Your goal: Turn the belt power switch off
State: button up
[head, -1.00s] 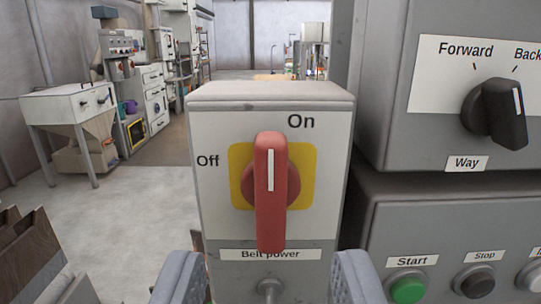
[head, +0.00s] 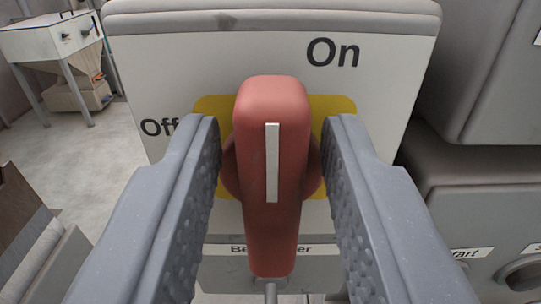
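The belt power switch is a red handle (head: 270,180) with a white line, on a yellow plate (head: 330,108) on the front of a grey box (head: 270,55). The handle stands upright, its white line near vertical, on the side of the "On" label (head: 333,53). The "Off" label (head: 158,127) is at the left, partly behind a finger. My gripper (head: 270,140) is open, with one finger on each side of the handle. Gaps show between the fingers and the handle.
A grey control panel (head: 490,210) with a start label and a dark button (head: 525,273) is close at the right. Another grey housing (head: 490,80) is above it. Brown and grey bins (head: 30,235) stand at the lower left. Open floor (head: 115,160) shows at the left.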

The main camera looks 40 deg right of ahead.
jog(key=c, duration=0.4)
